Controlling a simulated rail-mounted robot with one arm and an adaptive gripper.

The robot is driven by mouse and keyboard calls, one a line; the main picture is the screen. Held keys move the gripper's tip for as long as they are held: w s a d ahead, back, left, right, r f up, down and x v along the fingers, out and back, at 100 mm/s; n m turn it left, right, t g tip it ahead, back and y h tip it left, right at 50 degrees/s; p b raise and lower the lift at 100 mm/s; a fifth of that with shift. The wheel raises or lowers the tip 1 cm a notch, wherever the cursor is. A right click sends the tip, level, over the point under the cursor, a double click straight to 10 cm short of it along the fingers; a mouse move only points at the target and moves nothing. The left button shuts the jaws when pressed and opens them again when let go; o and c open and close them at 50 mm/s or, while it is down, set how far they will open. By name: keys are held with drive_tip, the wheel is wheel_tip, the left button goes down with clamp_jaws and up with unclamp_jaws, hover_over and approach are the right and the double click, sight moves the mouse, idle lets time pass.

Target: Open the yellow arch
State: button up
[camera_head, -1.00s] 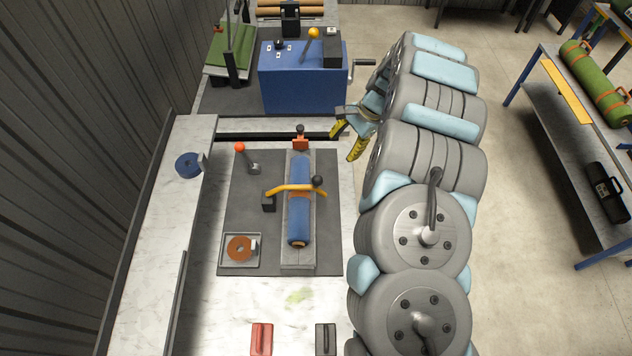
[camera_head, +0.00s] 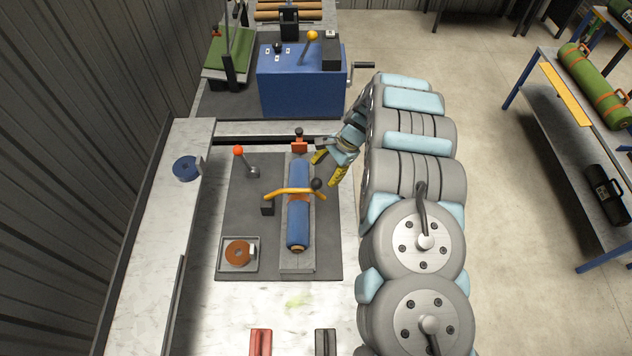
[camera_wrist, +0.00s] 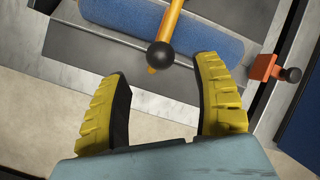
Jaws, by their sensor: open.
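The yellow arch (camera_head: 290,190) lies across a blue roll (camera_head: 298,222) on the grey bed of the bench, with a black ball knob (camera_head: 316,184) at its right end and a dark block at its left end. My gripper (camera_head: 326,168) is open and empty, just right of and beyond the knob. In the wrist view the black knob (camera_wrist: 160,55) sits ahead of and between my two yellow fingers (camera_wrist: 165,92), not touching either. The yellow arch (camera_wrist: 168,22) runs up from the knob over the blue roll (camera_wrist: 215,30).
An orange clamp with a black knob (camera_head: 299,142) stands at the roll's far end. A red-knobbed lever (camera_head: 239,151) and a tray with an orange ring (camera_head: 238,253) are at the left. A blue machine box (camera_head: 300,82) stands behind.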

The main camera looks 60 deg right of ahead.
sight(318, 180)
drive_tip(key=shift+p+x, duration=0.6)
drive_tip(key=shift+x, duration=2.7)
clamp_jaws()
drive_tip(key=shift+w+r, duration=0.1)
